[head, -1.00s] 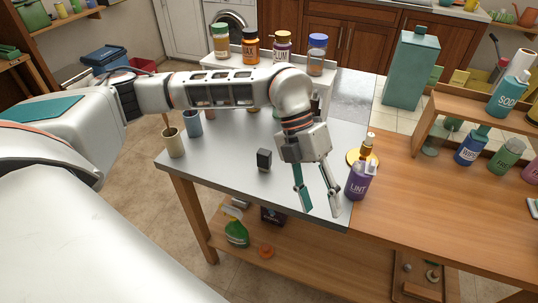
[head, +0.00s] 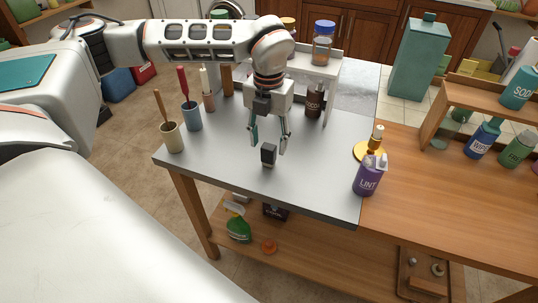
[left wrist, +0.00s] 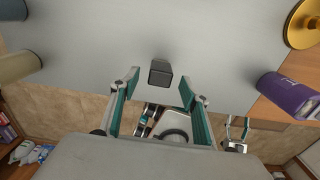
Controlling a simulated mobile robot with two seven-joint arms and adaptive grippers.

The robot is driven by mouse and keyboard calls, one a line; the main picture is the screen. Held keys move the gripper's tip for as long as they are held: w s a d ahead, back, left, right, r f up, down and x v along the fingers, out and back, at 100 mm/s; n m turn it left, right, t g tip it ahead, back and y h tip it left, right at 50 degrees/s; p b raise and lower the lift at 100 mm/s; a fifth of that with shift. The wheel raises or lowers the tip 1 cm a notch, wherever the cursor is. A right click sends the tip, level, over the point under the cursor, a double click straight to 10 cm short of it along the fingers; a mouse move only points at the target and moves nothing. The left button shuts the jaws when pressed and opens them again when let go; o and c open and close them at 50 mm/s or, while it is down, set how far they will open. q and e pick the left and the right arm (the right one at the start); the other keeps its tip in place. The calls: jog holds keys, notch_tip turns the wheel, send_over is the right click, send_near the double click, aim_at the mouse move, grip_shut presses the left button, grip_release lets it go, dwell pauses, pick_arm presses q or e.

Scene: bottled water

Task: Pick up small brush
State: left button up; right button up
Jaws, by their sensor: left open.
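My left gripper (head: 268,145) is open and points down over the grey table (head: 215,165). A small dark block (head: 268,157) stands upright on the table just by its fingertips. In the left wrist view the block (left wrist: 160,73) lies ahead of the open fingers, roughly centred between them, and nothing is held. Long handles stand in cups at the table's left: a brown one (head: 160,105) in a cream cup (head: 172,137), a red one (head: 184,83) in a blue cup (head: 192,117), and another in a pinkish cup (head: 208,102). I cannot tell which is the small brush.
A purple LINT bottle (head: 367,178) stands on the table's right side by a gold dish (head: 364,151). A dark SODA bottle (head: 315,100) stands behind the gripper, by a white rack (head: 320,62) with jars.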

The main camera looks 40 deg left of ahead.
aim_at(269, 155)
pick_arm(q)
notch_tip(269, 155, down, 3)
jog(key=shift+r, duration=0.15)
jog(key=c, duration=0.9)
jog(key=shift+c, duration=0.2)
jog(key=shift+r, duration=0.15)
